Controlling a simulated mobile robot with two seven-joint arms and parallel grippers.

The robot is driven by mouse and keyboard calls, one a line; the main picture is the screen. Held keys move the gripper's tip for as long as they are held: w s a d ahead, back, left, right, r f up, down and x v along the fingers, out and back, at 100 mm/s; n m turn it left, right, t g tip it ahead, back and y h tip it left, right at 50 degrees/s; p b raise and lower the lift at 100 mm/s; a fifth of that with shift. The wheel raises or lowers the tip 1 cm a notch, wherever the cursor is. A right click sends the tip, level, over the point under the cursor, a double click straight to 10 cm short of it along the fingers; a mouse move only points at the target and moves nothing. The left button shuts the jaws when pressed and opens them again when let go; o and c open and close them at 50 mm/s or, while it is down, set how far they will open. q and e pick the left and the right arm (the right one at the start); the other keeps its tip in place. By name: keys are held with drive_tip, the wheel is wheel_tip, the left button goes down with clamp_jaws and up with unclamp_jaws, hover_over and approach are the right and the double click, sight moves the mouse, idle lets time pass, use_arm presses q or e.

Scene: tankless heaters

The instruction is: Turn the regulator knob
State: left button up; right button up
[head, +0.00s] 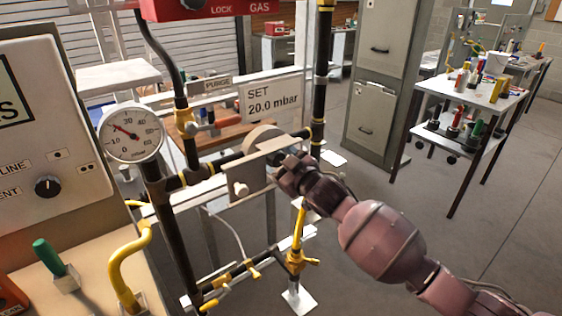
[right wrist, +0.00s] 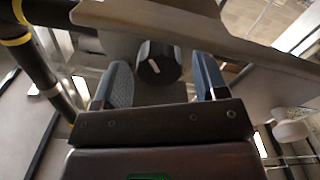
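The regulator (head: 262,138) is a round metal body on the dark pipework, with a beige plate in front of it. In the right wrist view, the black regulator knob (right wrist: 157,66) with a white pointer mark lies between the two blue-grey pads of my right gripper (right wrist: 163,84). A gap shows on each side of the knob, so the gripper is open around it, not closed on it. In the head view my right gripper (head: 288,172) is at the regulator's right side and hides the knob. A round gauge (head: 131,133) has its needle pointing up and left. My left gripper is not in view.
A sign (head: 272,97) reads "SET 20.0 mbar". A yellow-handled valve (head: 299,259) is below my right gripper. A control panel (head: 45,130) stands at left, above a bench with a green lever (head: 48,254). Open floor lies at right, before a tool cart (head: 470,92).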

drive_tip(key=shift+s+d, duration=0.1)
drive_tip(key=p+v, duration=0.1)
drive_tip(key=v, duration=0.9)
drive_tip(key=shift+s+d, duration=0.15)
drive_tip(key=shift+s, duration=0.1)
idle(0.3)
drive_tip(key=s+d+f+m+h, duration=0.75)
drive_tip(key=s+d+f, duration=0.65)
drive_tip(key=f, duration=0.2)
drive_tip(key=s+d+f+m+g+h, duration=0.1)
drive_tip(key=s+d+f, duration=0.2)
drive_tip(key=s, duration=0.6)
drive_tip(key=s+d+f+m+g+h, duration=0.2)
drive_tip(key=s+d+f, duration=0.2)
drive_tip(key=s+f, duration=0.4)
drive_tip(key=shift+s+f, duration=0.25)
drive_tip(key=shift+s, duration=0.2)
